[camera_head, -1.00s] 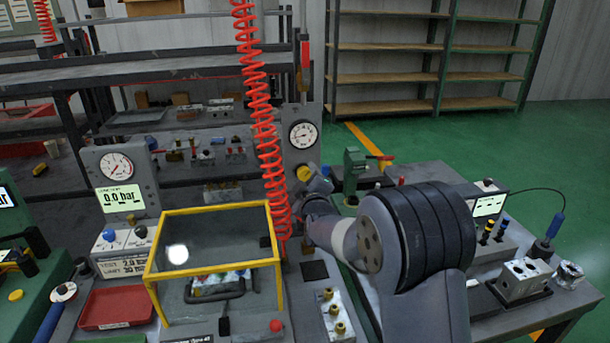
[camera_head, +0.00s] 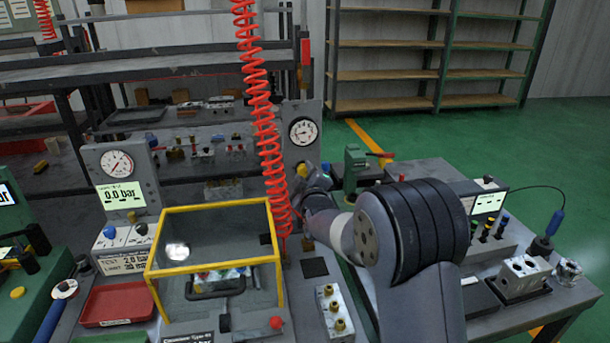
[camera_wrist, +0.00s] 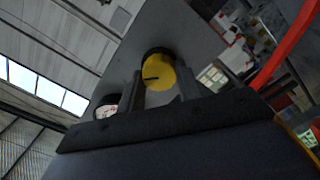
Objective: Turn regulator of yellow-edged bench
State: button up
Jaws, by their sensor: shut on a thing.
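The yellow-edged bench has a clear box with a yellow frame (camera_head: 215,208). Behind it stands a grey panel (camera_head: 290,120) with a round gauge (camera_head: 302,131) and, lower down, the yellow regulator knob. In the wrist view the yellow regulator knob (camera_wrist: 158,76) has a dark mark on its face and sits between the two fingers. My gripper (camera_wrist: 162,88) is shut on the knob, and the gauge (camera_wrist: 106,106) shows to the left. In the head view my arm mostly hides the gripper at the panel.
A red coiled hose (camera_head: 262,110) hangs just left of the panel. Brass fittings (camera_head: 335,310) stand on the bench in front of my arm. A green device (camera_head: 354,168) with a red lever stands right of the panel. A red tray (camera_head: 118,303) lies at the left.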

jog(key=shift+f+m+b, duration=0.15)
jog(key=shift+m+b, duration=0.15)
jog(key=shift+b, duration=0.3)
jog(key=shift+f+m+b, duration=0.1)
jog(key=shift+m+b, duration=0.4)
jog(key=shift+b, duration=0.4)
jog(key=shift+m+b, duration=0.8)
jog(key=shift+b, duration=0.2)
jog(key=m+b, duration=0.3)
jog(key=shift+r+m+b, duration=0.25)
jog(key=shift+m+b, duration=0.75)
jog(key=shift+m, duration=0.1)
jog(key=o, duration=1)
